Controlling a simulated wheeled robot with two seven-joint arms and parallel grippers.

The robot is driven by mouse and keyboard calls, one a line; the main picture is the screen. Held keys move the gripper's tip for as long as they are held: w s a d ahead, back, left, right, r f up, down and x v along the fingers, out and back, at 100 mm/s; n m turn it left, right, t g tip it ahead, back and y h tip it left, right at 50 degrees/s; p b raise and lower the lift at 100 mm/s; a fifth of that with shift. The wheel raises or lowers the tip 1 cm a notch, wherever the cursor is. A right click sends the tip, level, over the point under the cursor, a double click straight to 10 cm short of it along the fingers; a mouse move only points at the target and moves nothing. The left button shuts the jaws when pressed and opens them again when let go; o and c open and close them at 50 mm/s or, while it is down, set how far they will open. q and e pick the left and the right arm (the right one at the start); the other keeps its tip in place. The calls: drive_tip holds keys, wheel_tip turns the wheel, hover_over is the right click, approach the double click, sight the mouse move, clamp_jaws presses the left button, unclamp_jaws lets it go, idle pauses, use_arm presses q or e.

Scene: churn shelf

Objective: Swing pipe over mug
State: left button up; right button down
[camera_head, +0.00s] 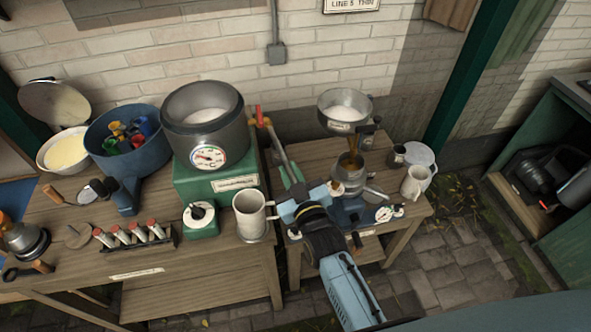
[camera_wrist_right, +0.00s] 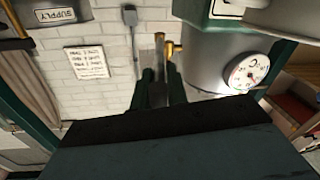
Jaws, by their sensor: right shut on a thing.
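The grey pipe (camera_head: 276,140) runs from the red-handled valve (camera_head: 258,116) on the side of the metal pot (camera_head: 205,128) toward the right and front. My right gripper (camera_head: 292,176) is shut on the pipe; in the wrist view the pipe (camera_wrist_right: 158,92) shows between the dark green fingers (camera_wrist_right: 162,88). The cream mug (camera_head: 250,212) stands upright at the front right of the left table, left of my right gripper. The pipe is to the right of the mug, not above it. The pipe's outlet is hidden by the gripper. My left gripper is not in view.
A dial (camera_head: 208,157) is on the pot, which stands on a green base (camera_head: 220,186). A funnel (camera_head: 345,108) pours brown liquid into a metal vessel (camera_head: 350,172) on the right table. A white jug (camera_head: 414,181) stands there too. A rack of vials (camera_head: 136,236) is at left.

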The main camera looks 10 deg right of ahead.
drive_tip(key=shift+a+h, duration=0.3)
drive_tip(key=shift+a, duration=0.05)
drive_tip(key=c, duration=1.4)
unclamp_jaws()
drive_tip(key=shift+c, duration=0.2)
drive_tip(key=s+d, duration=0.1)
drive_tip(key=s, duration=1.2)
drive_tip(key=shift+s+d+b, duration=0.15)
drive_tip(key=shift+s+b, duration=0.05)
drive_tip(key=shift+b, duration=0.25)
